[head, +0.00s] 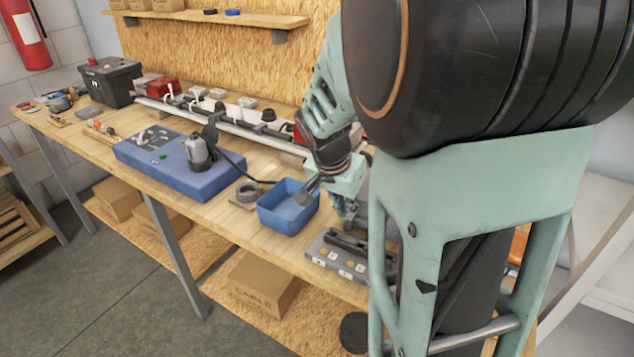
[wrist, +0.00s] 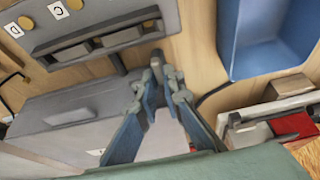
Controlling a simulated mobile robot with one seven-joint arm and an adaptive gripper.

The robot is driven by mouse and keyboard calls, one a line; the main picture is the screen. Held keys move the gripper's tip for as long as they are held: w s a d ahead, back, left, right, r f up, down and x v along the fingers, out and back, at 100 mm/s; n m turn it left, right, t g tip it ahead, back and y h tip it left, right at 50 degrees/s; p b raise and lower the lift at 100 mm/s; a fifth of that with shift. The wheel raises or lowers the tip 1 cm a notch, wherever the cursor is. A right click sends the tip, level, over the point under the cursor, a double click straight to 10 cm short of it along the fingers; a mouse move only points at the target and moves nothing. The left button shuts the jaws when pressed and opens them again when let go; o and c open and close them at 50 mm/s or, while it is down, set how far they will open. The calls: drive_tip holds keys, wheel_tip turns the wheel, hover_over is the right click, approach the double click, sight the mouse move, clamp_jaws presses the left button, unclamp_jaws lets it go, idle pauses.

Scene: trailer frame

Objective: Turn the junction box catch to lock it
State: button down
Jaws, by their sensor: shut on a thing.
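The junction box (wrist: 75,115) is a grey box with a flat lid, at the lower left of the wrist view. In the head view my arm hides most of it. My gripper (wrist: 158,84) is at the box's right side, its two fingers closing in on a small dark grey piece (wrist: 156,66) that looks like the catch. The gripper is shut on this piece. How far the catch is turned is unclear. In the head view my gripper (head: 350,212) is low over the bench, right of the blue bin, and its fingertips are hard to make out.
A blue open bin (head: 288,222) stands close beside my gripper. A grey panel with lettered tags (head: 345,257) lies at the bench's front edge. A red part (wrist: 292,126) is at the right of the wrist view. A blue block with a tool (head: 170,172) stands farther left.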

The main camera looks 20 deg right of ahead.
drive_tip(key=shift+s+d+n+t+y+b, duration=0.15)
drive_tip(key=shift+n+t+y+b, duration=0.15)
drive_tip(key=shift+n, duration=0.8)
drive_tip(key=shift+s+d+n+t+y+b, duration=0.15)
drive_tip(key=shift+n+y+b, duration=0.25)
drive_tip(key=shift+n, duration=0.7)
drive_tip(key=c, duration=2.1)
unclamp_jaws()
drive_tip(key=shift+w, duration=0.1)
